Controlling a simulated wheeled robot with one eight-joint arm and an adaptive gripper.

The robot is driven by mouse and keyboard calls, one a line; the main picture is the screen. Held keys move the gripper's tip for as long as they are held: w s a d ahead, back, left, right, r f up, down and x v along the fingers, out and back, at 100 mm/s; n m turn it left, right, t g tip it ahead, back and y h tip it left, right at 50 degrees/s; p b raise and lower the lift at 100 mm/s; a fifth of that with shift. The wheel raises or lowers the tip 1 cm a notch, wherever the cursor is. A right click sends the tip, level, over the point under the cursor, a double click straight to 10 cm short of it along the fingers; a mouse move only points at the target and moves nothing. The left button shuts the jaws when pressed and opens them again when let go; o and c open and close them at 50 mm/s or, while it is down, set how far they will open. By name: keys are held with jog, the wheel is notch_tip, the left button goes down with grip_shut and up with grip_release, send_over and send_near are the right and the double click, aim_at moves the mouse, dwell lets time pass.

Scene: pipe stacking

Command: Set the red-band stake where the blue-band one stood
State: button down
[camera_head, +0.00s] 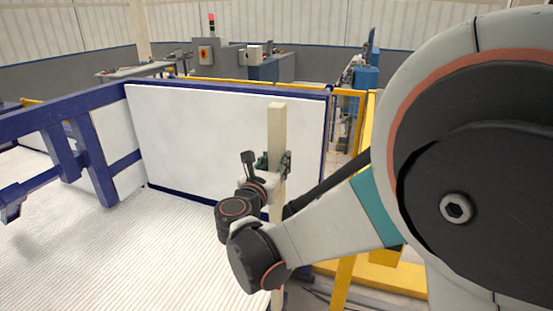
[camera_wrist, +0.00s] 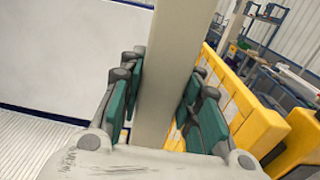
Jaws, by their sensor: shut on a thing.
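A pale, square-sided stake (camera_head: 277,135) stands close to upright in the head view, in front of the right part of a white panel. My gripper (camera_head: 272,165) is shut on it partway down its length. In the wrist view the stake (camera_wrist: 170,75) runs between the green pads of my gripper (camera_wrist: 160,115). No other stake can be made out.
The white panel (camera_head: 210,135) in a blue frame stands behind the stake. Blue beams (camera_head: 65,125) stand at left beside a white ribbed floor (camera_head: 100,250), which is mostly clear. Yellow rails (camera_head: 350,285) stand close at right. Machines (camera_head: 250,62) are far back.

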aim_at(274, 123)
jog(key=shift+r+p, duration=3.8)
jog(key=shift+r, duration=2.1)
